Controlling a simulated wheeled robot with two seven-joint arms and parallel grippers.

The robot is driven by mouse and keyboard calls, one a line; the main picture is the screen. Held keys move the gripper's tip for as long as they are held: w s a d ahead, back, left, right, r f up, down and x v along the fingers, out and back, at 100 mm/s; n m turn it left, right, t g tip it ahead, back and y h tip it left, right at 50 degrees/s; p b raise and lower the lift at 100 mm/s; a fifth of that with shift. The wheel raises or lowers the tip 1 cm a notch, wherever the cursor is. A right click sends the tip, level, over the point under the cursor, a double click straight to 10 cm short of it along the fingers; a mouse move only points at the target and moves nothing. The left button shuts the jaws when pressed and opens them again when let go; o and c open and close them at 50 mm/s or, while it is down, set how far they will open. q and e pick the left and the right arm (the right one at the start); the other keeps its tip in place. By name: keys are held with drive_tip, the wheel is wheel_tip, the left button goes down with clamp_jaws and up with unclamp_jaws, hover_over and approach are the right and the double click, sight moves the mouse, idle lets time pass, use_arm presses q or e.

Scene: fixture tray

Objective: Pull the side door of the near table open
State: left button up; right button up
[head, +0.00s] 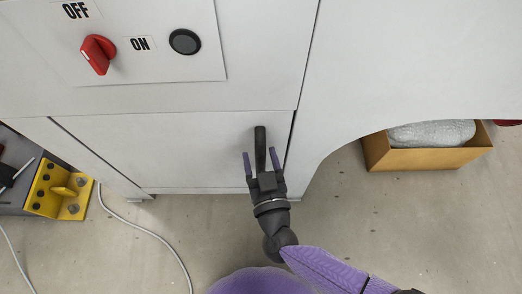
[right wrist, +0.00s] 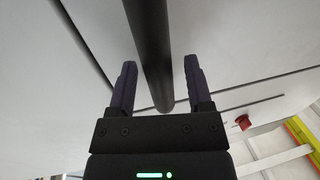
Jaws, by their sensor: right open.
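The side door (head: 175,150) is a pale grey panel low on the near table, below the switch plate. It looks closed, with a dark gap along its right edge. Its handle (head: 260,140) is a black upright bar near that edge. My right gripper (head: 264,163) is open at the handle's lower part. In the right wrist view the handle (right wrist: 150,45) runs between the two open fingers of the gripper (right wrist: 160,85), with space on both sides. Whether a finger touches it I cannot tell. My left gripper is not in view.
Above the door, a plate carries a red switch (head: 98,54) and a black button (head: 185,41). A yellow bracket (head: 58,190) and a white cable (head: 150,229) are at the left. A cardboard box (head: 425,158) with a grey bundle stands at the right.

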clamp_jaws()
idle(1.4)
